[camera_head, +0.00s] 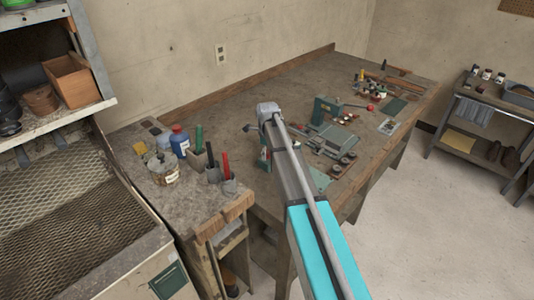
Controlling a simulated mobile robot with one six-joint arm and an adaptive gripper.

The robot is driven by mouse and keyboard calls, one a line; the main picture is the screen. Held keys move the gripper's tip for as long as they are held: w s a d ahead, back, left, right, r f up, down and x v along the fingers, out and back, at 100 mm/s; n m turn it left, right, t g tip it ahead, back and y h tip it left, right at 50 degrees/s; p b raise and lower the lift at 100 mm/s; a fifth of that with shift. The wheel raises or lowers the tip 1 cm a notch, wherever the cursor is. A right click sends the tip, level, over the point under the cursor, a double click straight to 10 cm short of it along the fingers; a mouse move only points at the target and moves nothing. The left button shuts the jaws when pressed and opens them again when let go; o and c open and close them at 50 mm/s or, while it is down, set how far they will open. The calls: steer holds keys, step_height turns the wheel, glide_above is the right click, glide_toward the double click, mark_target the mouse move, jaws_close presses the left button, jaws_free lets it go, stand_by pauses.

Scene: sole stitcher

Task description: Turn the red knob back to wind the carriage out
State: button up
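A green bench machine (325,110) stands on the workbench, with a lever reaching right to a small red knob (370,107). In front of it lies a grey-green device with a flat bed (333,139), perhaps the carriage; I cannot tell for sure. A green part with a red patch (264,155) shows just left of my arm, mostly hidden by it. My arm crosses the middle of the view and its far end is over the bench, left of the green machine. My gripper does not show; the arm hides whatever is below its end.
The workbench (240,100) carries small round parts (345,159) and tools at its right end. A side bench at left holds a blue bottle (180,141), jars and cups of tools. A wire-mesh booth stands far left, a cart (480,110) at right. Open floor lies at lower right.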

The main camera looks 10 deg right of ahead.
steer(key=c, duration=0.6)
steer(key=shift+c, duration=0.2)
